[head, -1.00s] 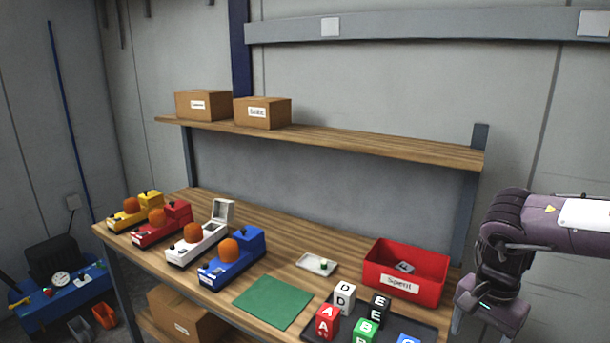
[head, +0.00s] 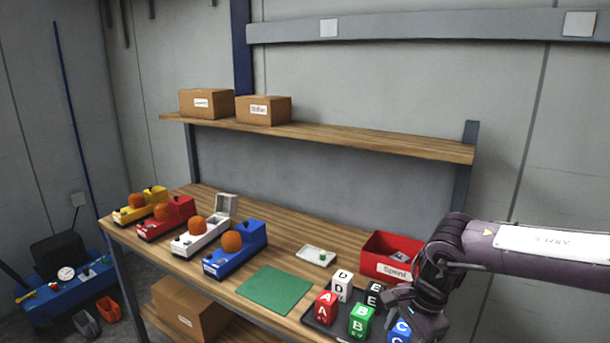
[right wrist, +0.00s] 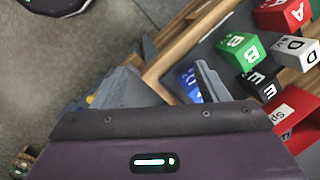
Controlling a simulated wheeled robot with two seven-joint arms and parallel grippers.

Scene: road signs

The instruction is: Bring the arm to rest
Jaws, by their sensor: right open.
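My right arm (head: 520,245) reaches in from the right in the head view. My right gripper (head: 400,318) is low at the right end of the workbench (head: 200,268), by the tray of lettered blocks and in front of the red bin. In the right wrist view the jaws (right wrist: 172,85) stand apart, with the blue C block (right wrist: 188,82) showing between or beyond them. I cannot tell whether they touch it. In the head view the blue C block (head: 399,332) is partly hidden by the gripper. My left gripper is not in view.
Red A (head: 326,308), white D (head: 342,286), green B (head: 361,322) and black E (head: 374,295) blocks stand on the dark tray. The red Spent bin (head: 392,268) is behind. A green mat (head: 275,290), white dish (head: 316,256) and several coloured devices (head: 235,250) lie left.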

